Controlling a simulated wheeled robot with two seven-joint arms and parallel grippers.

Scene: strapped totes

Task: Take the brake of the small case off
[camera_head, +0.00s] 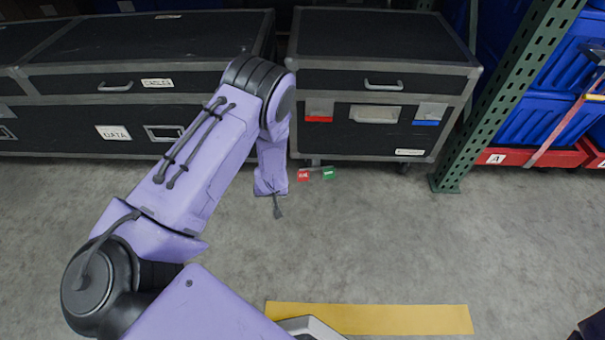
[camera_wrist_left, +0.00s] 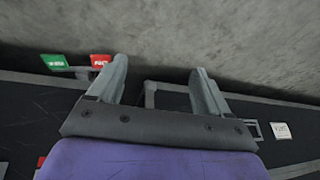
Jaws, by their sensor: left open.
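The small case (camera_head: 382,62) is black with grey metal edges and stands on casters right of a larger case. Its brake is a low bar at the front-left foot, with a red tag (camera_head: 303,175) and a green tag (camera_head: 328,174). In the left wrist view, which is upside down, the green tag (camera_wrist_left: 54,62) and red tag (camera_wrist_left: 100,61) sit left of my left gripper (camera_wrist_left: 158,67). That gripper is open and empty, with the red tag close beside its left finger. In the head view my arm hides the fingers.
A long black case (camera_head: 140,60) stands to the left, close to the small case. A green perforated rack post (camera_head: 505,95) and blue totes (camera_head: 535,118) are on the right. The grey floor in front is clear, with a yellow stripe (camera_head: 400,319).

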